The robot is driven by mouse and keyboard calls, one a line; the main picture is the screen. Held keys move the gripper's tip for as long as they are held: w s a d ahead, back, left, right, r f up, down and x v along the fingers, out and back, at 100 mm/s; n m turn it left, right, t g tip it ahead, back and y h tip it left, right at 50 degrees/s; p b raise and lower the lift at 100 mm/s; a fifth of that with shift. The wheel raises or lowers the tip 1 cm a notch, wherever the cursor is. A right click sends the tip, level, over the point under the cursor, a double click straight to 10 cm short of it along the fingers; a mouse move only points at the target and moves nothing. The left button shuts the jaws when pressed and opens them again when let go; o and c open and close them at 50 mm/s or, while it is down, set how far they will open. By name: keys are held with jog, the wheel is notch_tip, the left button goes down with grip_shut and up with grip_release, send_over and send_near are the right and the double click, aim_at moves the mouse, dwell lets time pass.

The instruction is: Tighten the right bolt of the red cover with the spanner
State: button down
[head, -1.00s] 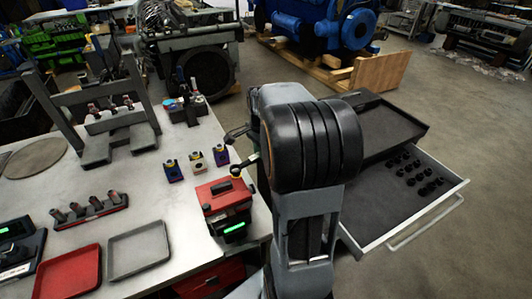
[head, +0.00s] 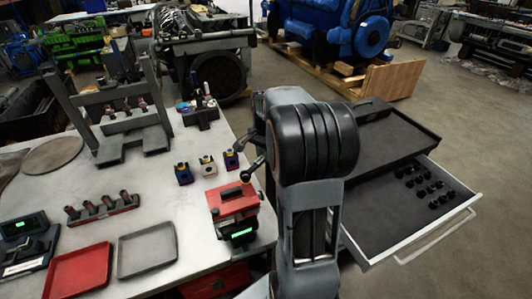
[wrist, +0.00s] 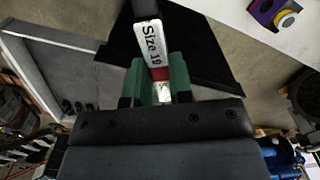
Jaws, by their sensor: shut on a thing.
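The red cover (head: 236,198) sits on a dark unit with a green display at the table's right edge. My gripper is mostly hidden behind my arm in the head view. In the wrist view, the green fingers of my gripper (wrist: 161,82) are shut on the spanner (wrist: 150,42), which carries a white "Size 10" label and a red band. The spanner's far end runs out of the wrist view. In the head view, a dark bar, seemingly the spanner (head: 256,166), slants down to a yellowish spot on top of the cover. The bolt itself cannot be made out, nor whether the spanner is seated.
Three small blocks (head: 207,166) stand behind the cover. A grey tray (head: 147,250), a red tray (head: 78,272) and a rack (head: 101,209) lie to its left. An open drawer (head: 390,222) with black parts is right of my arm.

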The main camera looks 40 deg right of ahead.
jog(key=shift+f, duration=0.15)
jog(key=shift+f+b, duration=0.6)
jog(key=shift+f, duration=0.05)
jog(key=shift+s+d+m, duration=0.15)
jog(key=shift+s+m, duration=0.6)
jog(key=shift+m, duration=0.15)
jog(key=shift+s+d+m, duration=0.15)
jog(key=shift+s+m, duration=0.55)
jog(key=shift+m, duration=0.2)
jog(key=s+m, duration=0.1)
jog(key=s+m+b, duration=0.1)
jog(key=s+m, duration=0.1)
jog(key=shift+a, duration=0.2)
